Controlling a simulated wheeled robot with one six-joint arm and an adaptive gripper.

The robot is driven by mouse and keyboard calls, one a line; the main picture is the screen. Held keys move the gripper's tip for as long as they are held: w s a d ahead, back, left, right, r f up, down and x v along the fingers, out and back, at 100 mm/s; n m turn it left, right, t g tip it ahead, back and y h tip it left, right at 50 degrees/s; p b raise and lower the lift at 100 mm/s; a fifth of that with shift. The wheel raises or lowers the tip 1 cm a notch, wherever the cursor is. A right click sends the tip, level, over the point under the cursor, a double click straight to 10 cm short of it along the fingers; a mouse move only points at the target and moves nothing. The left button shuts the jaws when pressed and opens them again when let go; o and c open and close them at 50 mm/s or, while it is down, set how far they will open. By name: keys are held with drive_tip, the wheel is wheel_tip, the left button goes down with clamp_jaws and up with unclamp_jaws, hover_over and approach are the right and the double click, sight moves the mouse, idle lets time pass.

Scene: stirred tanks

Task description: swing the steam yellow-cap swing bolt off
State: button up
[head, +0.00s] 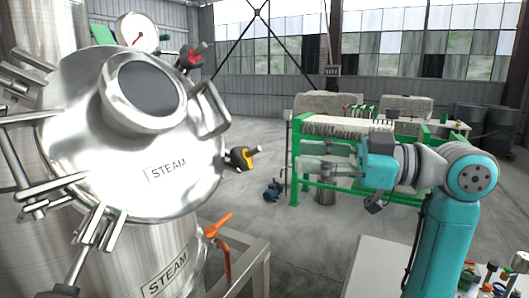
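The steam tank's round steel lid (75,150) fills the left of the head view and bears a STEAM label (168,170). The yellow-cap swing bolt (241,158) sits at the lid's right edge, with a yellow and black cap and a short grey end pointing right. My gripper (304,156) is to the right of the bolt, pointing left, with clear space between them. Its two grey fingers are apart, one above the other, with nothing seen between them. Where the bolt meets the lid is partly hidden by the lid's edge.
A red-cap bolt (191,57) sits at the lid's upper right, near a gauge (136,30). A lid handle (212,108) stands above the yellow cap. An orange valve lever (218,226) is below. A green-framed rack (345,125) stands behind my gripper. A white table (378,265) is at lower right.

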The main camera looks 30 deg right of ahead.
sight(259, 151)
drive_tip(key=x, duration=0.8)
clamp_jaws()
